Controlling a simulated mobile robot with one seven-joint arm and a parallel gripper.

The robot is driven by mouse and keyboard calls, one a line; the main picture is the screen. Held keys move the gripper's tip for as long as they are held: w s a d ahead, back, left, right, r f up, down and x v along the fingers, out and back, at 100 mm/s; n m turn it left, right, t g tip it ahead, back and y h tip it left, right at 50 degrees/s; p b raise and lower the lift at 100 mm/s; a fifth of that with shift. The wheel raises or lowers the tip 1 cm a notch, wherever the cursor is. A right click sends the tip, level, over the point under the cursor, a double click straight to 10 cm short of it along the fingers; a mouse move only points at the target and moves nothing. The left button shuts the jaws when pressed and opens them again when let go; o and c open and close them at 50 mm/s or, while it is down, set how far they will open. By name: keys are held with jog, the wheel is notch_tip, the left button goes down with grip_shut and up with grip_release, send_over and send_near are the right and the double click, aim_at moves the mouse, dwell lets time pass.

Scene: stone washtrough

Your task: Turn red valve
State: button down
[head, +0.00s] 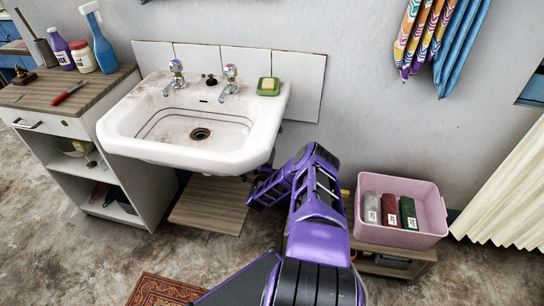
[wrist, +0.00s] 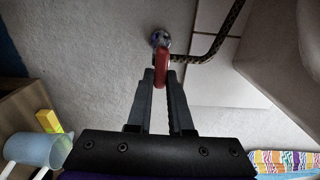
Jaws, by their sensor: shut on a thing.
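The red valve (wrist: 161,66) shows in the wrist view as a red handle on a round metal fitting (wrist: 159,38) at the wall. My gripper (wrist: 161,76) is shut on the red handle, with one finger on each side of it. In the head view the valve and the gripper's fingertips are hidden. My purple arm reaches low beside the right side of the white sink (head: 190,146).
A dark braided hose (wrist: 222,38) runs from the fitting to the right and up. A pink crate (head: 398,240) with several bottles stands on a low wooden stand right of my arm. A blue jug (wrist: 40,150) and a yellow block (wrist: 48,121) are at lower left in the wrist view.

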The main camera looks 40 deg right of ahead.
jog(key=c, duration=0.8)
grip_release()
jog(key=p+v, duration=0.3)
jog(key=v, duration=1.4)
jog(key=shift+s+a, duration=0.2)
jog(key=shift+s, duration=0.05)
